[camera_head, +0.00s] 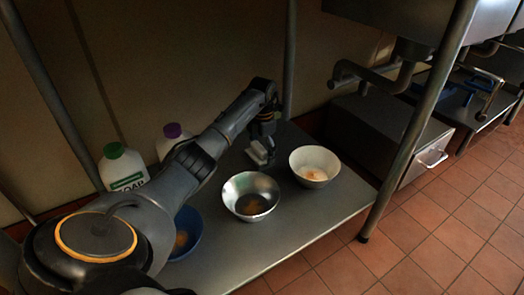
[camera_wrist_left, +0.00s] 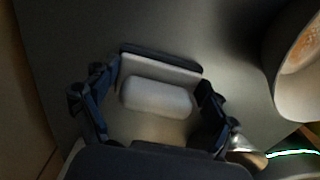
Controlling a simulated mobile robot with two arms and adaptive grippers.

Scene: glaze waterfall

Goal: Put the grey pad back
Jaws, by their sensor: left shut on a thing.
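The grey pad (camera_head: 258,152) is a small pale block low over the metal shelf, at the back, beside the white bowl and the metal bowl. In the left wrist view the pad (camera_wrist_left: 158,97) is a rounded, light grey piece between the fingers, with a paler flat part and a dark edge beyond it. My left gripper (camera_head: 264,137) reaches down from above and is shut on the pad. I cannot tell whether the pad's underside touches the shelf. My right gripper is not in view.
On the shelf (camera_head: 283,236) stand a white bowl (camera_head: 314,167), a metal bowl (camera_head: 250,197) and a blue bowl (camera_head: 187,234), partly behind my arm. Two white jugs, one green-capped (camera_head: 122,166) and one purple-capped (camera_head: 172,140), stand at the back left. Metal posts rise at the shelf's edges.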

